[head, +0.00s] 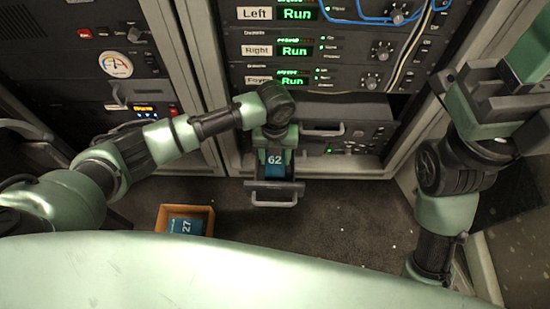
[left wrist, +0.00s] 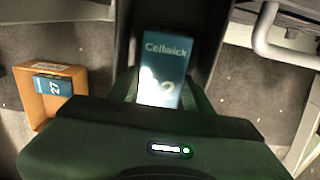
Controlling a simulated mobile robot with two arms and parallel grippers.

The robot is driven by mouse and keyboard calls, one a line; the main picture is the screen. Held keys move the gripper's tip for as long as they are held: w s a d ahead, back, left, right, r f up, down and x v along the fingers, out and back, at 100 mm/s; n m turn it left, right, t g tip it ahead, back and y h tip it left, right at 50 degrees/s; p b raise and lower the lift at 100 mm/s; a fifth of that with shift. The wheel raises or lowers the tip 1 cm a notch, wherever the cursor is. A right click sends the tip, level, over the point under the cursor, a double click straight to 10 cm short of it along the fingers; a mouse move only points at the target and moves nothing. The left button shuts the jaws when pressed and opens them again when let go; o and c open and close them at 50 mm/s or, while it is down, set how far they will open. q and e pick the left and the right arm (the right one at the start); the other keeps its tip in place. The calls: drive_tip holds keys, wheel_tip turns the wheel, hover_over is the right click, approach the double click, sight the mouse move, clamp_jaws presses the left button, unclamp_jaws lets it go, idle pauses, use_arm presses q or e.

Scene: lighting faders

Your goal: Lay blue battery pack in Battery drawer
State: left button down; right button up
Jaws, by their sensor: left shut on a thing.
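My left gripper (head: 276,160) points down and is shut on a blue battery pack (head: 275,170) marked 62. In the left wrist view the pack (left wrist: 165,68) shows the name Cellwick and sits between my fingers. An open drawer (head: 273,204) sticks out low from the rack, with a grey handle at its front. The pack is over or inside this drawer, between its dark side walls (left wrist: 124,40); I cannot tell whether it touches the floor. The drawer's label is not readable. My right gripper (head: 492,95) is raised at the right, its jaw opening unclear.
An orange-brown box (head: 209,211) on the floor holds another blue pack (head: 185,227) marked 27. Another handle (head: 323,130) juts from the rack above and right of the drawer. Rack panels with green Run displays (head: 297,13) stand behind. Carpet (head: 340,220) right of the drawer is clear.

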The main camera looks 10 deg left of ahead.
idle(0.3)
use_arm(q)
drive_tip(key=c, duration=0.9)
unclamp_jaws()
drive_tip(key=shift+f, duration=0.1)
